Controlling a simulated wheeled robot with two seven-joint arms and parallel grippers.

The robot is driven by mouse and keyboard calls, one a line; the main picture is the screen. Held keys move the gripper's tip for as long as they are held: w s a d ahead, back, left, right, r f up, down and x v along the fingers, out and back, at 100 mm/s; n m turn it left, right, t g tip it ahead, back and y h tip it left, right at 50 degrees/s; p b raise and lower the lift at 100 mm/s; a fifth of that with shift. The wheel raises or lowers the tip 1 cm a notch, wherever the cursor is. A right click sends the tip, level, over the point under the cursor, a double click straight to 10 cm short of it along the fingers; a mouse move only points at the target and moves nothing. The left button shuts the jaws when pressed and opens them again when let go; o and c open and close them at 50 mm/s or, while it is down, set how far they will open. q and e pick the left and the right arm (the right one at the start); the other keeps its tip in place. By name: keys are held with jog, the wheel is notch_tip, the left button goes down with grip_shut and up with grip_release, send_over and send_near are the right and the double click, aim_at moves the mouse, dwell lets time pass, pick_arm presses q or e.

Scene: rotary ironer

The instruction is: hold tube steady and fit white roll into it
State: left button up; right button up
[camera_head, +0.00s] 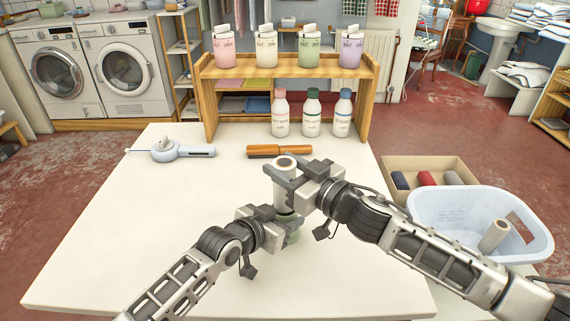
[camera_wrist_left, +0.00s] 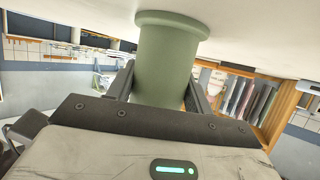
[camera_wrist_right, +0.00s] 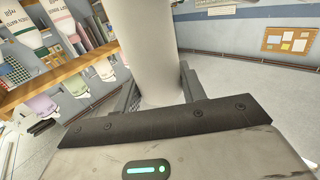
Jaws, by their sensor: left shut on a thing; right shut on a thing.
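A green tube (camera_wrist_left: 165,60) with a flared base stands upright on the white table. My left gripper (camera_head: 283,222) is shut around it; in the head view only parts of the tube (camera_head: 293,238) show beside the fingers. A white roll (camera_head: 285,164) with a hollow core is upright above the tube, roughly in line with it. My right gripper (camera_head: 288,181) is shut on the roll, which also fills the middle of the right wrist view (camera_wrist_right: 145,45). The grippers hide much of where roll and tube meet, so I cannot tell whether the roll's lower end is inside.
A brown brush (camera_head: 279,151) and a pale blue handled tool (camera_head: 170,151) lie behind the grippers. A wooden shelf (camera_head: 290,72) with several bottles stands at the back. At right are a cardboard box (camera_head: 430,165) and a pale basket (camera_head: 480,212).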

jog(key=o, duration=1.2)
jog(key=shift+c, duration=0.2)
jog(key=shift+r, duration=0.1)
notch_tip(320, 180, up, 7)
jog(key=shift+f, duration=0.1)
pick_arm(q)
jog(key=o, duration=1.2)
